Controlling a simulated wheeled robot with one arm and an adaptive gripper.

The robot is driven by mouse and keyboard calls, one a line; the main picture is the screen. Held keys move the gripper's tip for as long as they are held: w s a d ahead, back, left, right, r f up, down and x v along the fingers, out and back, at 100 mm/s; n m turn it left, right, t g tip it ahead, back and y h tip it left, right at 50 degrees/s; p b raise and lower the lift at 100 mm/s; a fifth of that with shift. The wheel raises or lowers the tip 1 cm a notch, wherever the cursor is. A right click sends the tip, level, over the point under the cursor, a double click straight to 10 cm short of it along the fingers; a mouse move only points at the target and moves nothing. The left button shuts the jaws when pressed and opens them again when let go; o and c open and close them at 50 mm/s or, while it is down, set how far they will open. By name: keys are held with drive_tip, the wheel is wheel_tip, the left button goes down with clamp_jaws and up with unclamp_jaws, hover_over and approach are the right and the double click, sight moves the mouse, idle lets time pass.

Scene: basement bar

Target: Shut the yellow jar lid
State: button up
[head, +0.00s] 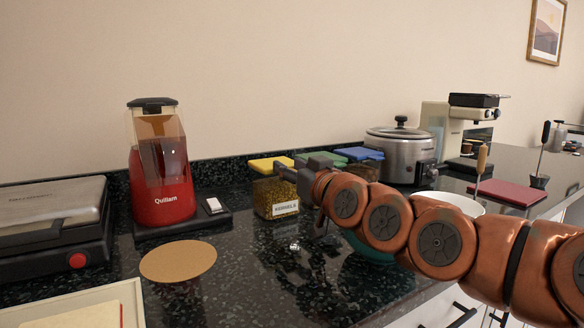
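The yellow jar lid (269,164) is at the top of a clear square jar (267,192) with kernels in it and a label reading "KERNELS". The jar stands on the dark counter near the back wall. The lid looks roughly flat, but I cannot tell whether a gap is left under it.
Jars with green (327,159) and blue (360,153) lids stand to the right, partly behind my arm. A red blender-like machine (163,185) stands left of the jar. A round cork mat (178,262) lies in front. A steel cooker (402,152) stands behind my arm.

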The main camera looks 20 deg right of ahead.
drive_tip(key=shift+o, duration=1.3)
drive_tip(key=shift+r, duration=0.1)
wheel_tip(320, 180, up, 10)
